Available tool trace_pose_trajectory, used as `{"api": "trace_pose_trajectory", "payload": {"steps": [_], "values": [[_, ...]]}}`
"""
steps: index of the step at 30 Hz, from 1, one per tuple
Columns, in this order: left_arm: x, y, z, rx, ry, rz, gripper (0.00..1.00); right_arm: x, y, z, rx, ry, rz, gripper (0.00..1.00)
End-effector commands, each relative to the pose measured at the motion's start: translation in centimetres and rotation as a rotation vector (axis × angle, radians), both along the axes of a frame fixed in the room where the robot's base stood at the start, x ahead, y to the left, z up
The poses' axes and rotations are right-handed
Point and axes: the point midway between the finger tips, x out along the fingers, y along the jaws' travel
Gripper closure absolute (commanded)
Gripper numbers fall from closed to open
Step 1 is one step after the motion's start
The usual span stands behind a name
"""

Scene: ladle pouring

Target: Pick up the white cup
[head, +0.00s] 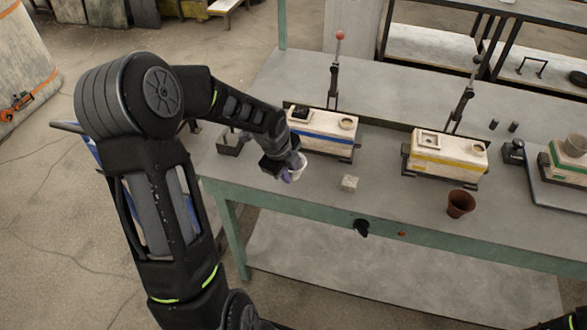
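A small white cup (300,165) is at the front left of the workbench, partly hidden by my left gripper. My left gripper (289,172) reaches down from the left and is right at the cup's left side, overlapping it in the head view. The fingers are small and mostly hidden, so I cannot tell whether they are open or closed on the cup. My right gripper is not in view; only a bit of dark arm shows at the bottom right corner.
A grey open box (229,144) stands left of my gripper.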

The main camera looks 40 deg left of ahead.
Motion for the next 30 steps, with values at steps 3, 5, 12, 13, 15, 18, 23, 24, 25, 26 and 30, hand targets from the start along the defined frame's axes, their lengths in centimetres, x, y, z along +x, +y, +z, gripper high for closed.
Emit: {"api": "trace_pose_trajectory", "payload": {"steps": [3, 5, 12, 13, 15, 18, 23, 24, 25, 26, 30], "values": [[-0.01, 0.0, 0.02, 0.0, 0.0, 0.0, 0.81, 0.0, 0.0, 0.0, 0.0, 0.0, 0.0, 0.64], [-0.01, 0.0, 0.02, 0.0, 0.0, 0.0, 0.81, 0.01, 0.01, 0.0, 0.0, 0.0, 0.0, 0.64], [-0.02, 0.0, 0.02, 0.0, 0.0, 0.0, 0.95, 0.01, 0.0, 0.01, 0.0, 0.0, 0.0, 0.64], [-0.03, 0.0, 0.01, 0.0, 0.0, 0.0, 0.98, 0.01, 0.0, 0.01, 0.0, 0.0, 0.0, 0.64], [-0.04, -0.01, 0.0, 0.0, 0.001, 0.0, 1.0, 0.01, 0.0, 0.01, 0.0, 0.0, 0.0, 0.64], [-0.06, -0.01, -0.02, 0.0, 0.001, 0.0, 1.0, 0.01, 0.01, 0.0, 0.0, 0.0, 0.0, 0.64], [-0.07, -0.02, -0.04, -0.001, 0.002, 0.0, 1.0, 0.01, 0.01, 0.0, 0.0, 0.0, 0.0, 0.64], [-0.08, -0.02, -0.05, -0.001, 0.002, 0.0, 1.0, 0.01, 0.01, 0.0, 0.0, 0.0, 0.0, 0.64], [-0.09, -0.02, -0.05, -0.001, 0.002, 0.0, 1.0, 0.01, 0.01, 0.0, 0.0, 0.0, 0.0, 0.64], [-0.09, -0.02, -0.06, -0.001, 0.003, 0.0, 1.0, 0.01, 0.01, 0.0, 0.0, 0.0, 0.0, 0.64], [-0.09, -0.03, -0.06, -0.001, 0.003, 0.0, 1.0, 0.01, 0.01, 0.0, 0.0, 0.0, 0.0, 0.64]]}}
